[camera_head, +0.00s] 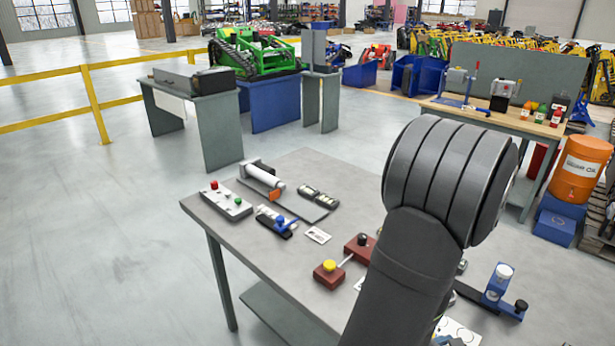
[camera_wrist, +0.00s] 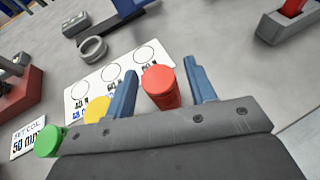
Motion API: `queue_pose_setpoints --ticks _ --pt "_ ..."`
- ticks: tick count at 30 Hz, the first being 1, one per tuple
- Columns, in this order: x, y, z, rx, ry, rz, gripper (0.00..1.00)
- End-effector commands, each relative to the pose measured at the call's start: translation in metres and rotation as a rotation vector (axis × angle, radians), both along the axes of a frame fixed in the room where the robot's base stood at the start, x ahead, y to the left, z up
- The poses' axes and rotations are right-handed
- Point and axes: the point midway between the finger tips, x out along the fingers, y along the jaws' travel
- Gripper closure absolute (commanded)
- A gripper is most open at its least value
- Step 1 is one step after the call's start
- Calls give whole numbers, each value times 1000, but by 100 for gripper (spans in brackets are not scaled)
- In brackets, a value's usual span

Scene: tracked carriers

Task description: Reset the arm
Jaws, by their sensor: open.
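My gripper (camera_wrist: 161,68) shows in the wrist view with its two blue fingers spread apart. A red-topped cylinder (camera_wrist: 160,82) appears in the gap between them; neither finger visibly closes on it. Its height relative to the fingertips cannot be told. In the head view my dark arm stretches over the right part of the grey workbench (camera_head: 265,262) and hides much of it. My gripper itself is not visible there.
A white sheet with circles (camera_wrist: 104,84) lies by the fingers, with a yellow round piece (camera_wrist: 97,107) and a green one (camera_wrist: 48,141) nearby. A grey ring (camera_wrist: 92,49) lies beyond. A button box (camera_head: 226,202) and red blocks (camera_head: 328,273) occupy the bench.

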Motion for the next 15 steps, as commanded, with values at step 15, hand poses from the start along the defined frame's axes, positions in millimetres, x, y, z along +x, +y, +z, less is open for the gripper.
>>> queue_pose_setpoints --ticks 15 --pt "0 0 40 -2 -3 0 50"
